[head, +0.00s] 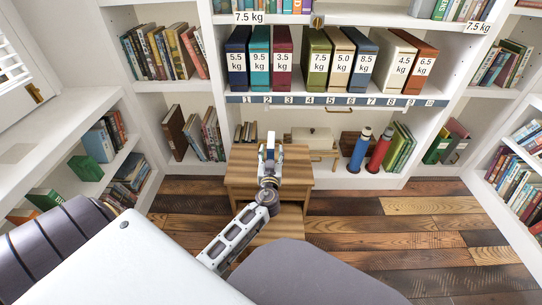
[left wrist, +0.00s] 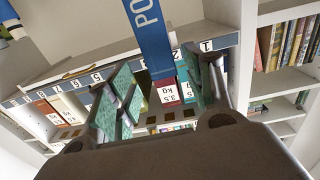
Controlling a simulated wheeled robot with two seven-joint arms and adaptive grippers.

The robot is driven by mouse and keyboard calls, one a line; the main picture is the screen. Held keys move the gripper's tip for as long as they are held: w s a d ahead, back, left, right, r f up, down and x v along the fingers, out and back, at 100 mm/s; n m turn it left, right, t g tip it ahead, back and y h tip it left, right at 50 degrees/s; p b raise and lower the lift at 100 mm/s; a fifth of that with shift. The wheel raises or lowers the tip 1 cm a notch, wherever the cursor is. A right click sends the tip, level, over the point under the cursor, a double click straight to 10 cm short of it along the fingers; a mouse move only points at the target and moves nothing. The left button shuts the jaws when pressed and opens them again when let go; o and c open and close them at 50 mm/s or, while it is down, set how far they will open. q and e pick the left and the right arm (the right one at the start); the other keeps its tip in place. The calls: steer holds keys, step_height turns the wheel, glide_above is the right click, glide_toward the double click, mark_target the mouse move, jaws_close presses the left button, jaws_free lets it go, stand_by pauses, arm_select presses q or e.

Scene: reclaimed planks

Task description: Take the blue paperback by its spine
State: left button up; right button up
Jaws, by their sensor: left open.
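A blue book spine with white letters "PO" (left wrist: 150,35) comes down from the top of the left wrist view. Its lower end lies in the gap between my left gripper's fingers (left wrist: 160,92), with room on both sides. I cannot tell whether it is between the pads or just beyond them. In the head view my left gripper (head: 270,146) is above a wooden stool (head: 240,165), and the book cannot be made out clearly there. The left gripper is open. My right gripper is not in view.
A white shelf holds several labelled weighted volumes, such as a maroon one (head: 282,58), above a numbered strip (head: 330,100). Below stand a cream box (head: 312,138), a blue bottle (head: 359,150) and a red bottle (head: 380,150). Plank floor (head: 400,225) is clear at right.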

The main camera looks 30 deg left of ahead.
mark_target(271, 144)
arm_select(q)
steer(key=shift+w+a, duration=0.3)
steer(key=shift+w, duration=0.25)
steer(key=shift+w+a, duration=0.1)
steer(key=shift+w+a, duration=0.3)
steer(key=shift+w, duration=0.1)
steer(key=shift+f+b+x, duration=0.25)
steer(key=shift+b+x, duration=0.05)
steer(key=shift+x, duration=1.7)
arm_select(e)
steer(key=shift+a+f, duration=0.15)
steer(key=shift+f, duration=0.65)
arm_select(q)
steer(key=shift+s, duration=0.1)
steer(key=c, duration=0.7)
jaws_close()
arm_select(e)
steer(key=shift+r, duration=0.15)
